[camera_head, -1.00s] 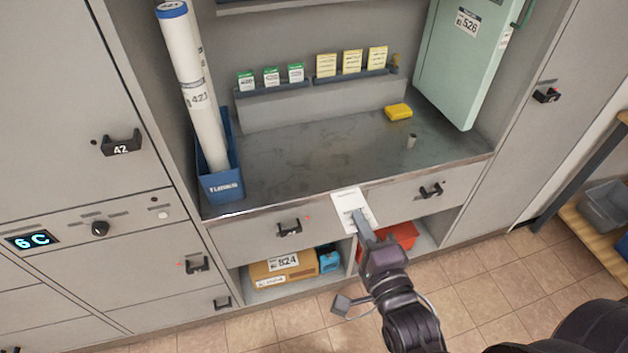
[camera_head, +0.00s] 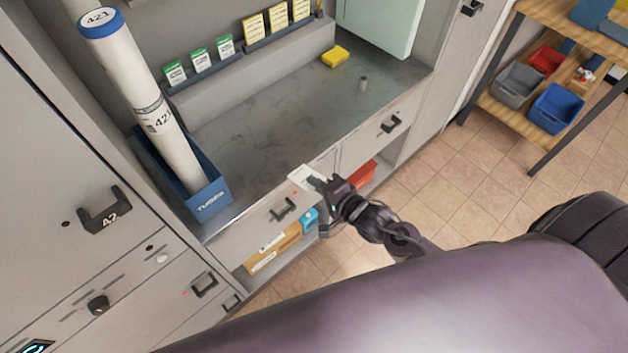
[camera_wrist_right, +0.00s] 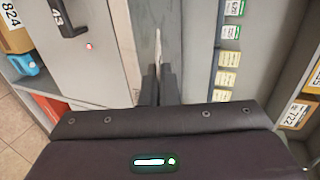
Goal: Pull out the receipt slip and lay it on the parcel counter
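The white receipt slip (camera_head: 303,177) shows at the front edge of the grey parcel counter (camera_head: 270,118) in the head view. My right gripper (camera_head: 318,184) is shut on the slip's near end, with the slip extending beyond the fingers toward the counter. In the right wrist view, the slip (camera_wrist_right: 158,48) is nearly edge-on between the closed fingers of the right gripper (camera_wrist_right: 160,84). I cannot tell whether the slip touches the counter. The fingers partly hide it. My left gripper is not in view.
A blue holder (camera_head: 209,199) with a tall white tube (camera_head: 150,105) stands on the counter's left end. The counter's middle is clear. Drawer handles (camera_head: 284,209) protrude below its edge.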

